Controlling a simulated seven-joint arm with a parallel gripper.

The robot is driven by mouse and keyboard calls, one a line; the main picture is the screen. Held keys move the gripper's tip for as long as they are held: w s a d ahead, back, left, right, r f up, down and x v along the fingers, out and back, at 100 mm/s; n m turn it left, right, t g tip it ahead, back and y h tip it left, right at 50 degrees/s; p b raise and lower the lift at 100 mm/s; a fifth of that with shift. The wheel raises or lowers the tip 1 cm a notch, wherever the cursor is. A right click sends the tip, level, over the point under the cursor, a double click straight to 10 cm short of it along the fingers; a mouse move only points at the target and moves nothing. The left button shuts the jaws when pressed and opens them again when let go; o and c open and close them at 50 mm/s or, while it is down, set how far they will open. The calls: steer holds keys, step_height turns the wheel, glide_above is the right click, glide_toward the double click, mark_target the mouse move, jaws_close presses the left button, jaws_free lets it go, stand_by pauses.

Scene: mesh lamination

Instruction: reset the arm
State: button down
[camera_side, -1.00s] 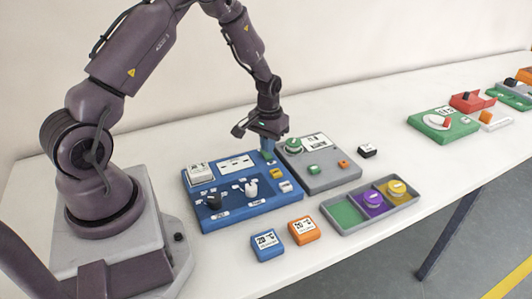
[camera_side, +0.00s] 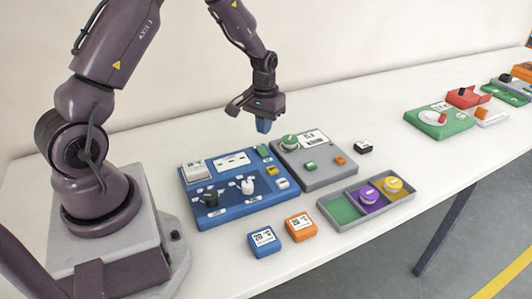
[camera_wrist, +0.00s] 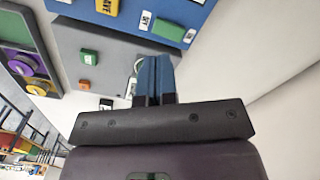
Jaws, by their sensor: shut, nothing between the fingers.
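My gripper (camera_side: 263,126) is in the air above the back edge of the blue panel and the grey panel in the side view. Its blue fingers are together with nothing between them; they also show shut in the wrist view (camera_wrist: 153,78). The blue panel (camera_side: 225,209) carries a black knob, a white knob, a white display block and small buttons. The grey panel (camera_side: 318,178) carries a green round knob (camera_side: 290,141), a display and small green and orange blocks. The green knob is partly hidden behind the fingers in the wrist view.
A grey tray (camera_side: 352,224) at the front holds a purple and a yellow round piece beside a green compartment. A blue block (camera_side: 264,242) and an orange block (camera_side: 301,227) lie in front. A black-and-white block (camera_side: 363,147) lies right. More panels stand far right.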

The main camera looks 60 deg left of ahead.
steer(key=s+d+r+m+t, duration=0.2)
steer(key=s+d+r, duration=0.6)
steer(key=r, duration=0.4)
steer(key=s+d+r+m+t, duration=0.3)
steer(key=s+d+r, duration=0.6)
steer(key=r, duration=0.3)
steer(key=shift+s+r+m+t, duration=0.3)
steer(key=shift+s+m, duration=0.2)
steer(key=shift+s, duration=0.3)
